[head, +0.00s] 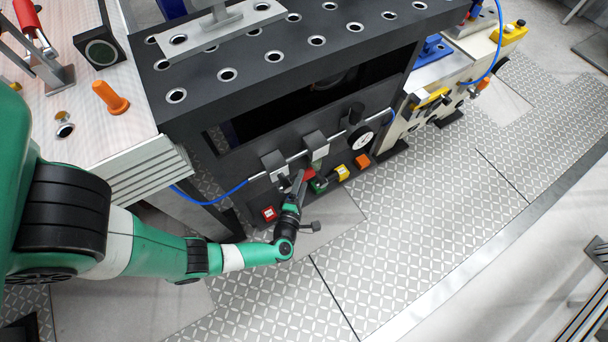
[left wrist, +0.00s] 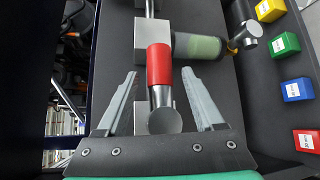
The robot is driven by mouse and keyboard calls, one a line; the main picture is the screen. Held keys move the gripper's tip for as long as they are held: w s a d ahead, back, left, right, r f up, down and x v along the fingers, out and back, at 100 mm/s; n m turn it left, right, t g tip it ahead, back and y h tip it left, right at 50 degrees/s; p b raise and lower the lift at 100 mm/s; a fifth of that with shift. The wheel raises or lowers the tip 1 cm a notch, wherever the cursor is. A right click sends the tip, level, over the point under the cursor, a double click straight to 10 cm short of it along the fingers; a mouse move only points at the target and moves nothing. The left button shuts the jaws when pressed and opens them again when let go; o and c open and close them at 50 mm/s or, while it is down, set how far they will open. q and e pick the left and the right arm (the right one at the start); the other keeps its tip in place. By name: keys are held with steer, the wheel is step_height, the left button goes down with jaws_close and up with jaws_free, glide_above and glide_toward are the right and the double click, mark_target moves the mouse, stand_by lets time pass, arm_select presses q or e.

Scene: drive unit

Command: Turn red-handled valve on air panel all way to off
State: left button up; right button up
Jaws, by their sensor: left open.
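The red-handled valve (left wrist: 159,64) shows in the left wrist view as a red sleeve on a metal lever with a round end. The lever lies between the two grey fingers of my left gripper (left wrist: 159,72). The fingers are open, one on each side of the red sleeve, with gaps visible. In the head view the red handle (head: 310,174) shows small at the front of the dark air panel (head: 240,148), and my left gripper (head: 301,178) is right at it. The arm partly hides the valve there. My right gripper is in neither view.
A clear-green cylinder (left wrist: 198,46) sits beside the valve on the panel. Yellow, green, blue and red labelled blocks (left wrist: 296,90) line the panel's edge. A blue hose (head: 215,196) runs left from the panel's pipe. The floor in front is clear.

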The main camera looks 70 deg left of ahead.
arm_select(q)
steer(key=shift+b+x, duration=0.35)
steer(key=shift+x, duration=1.2)
jaws_close()
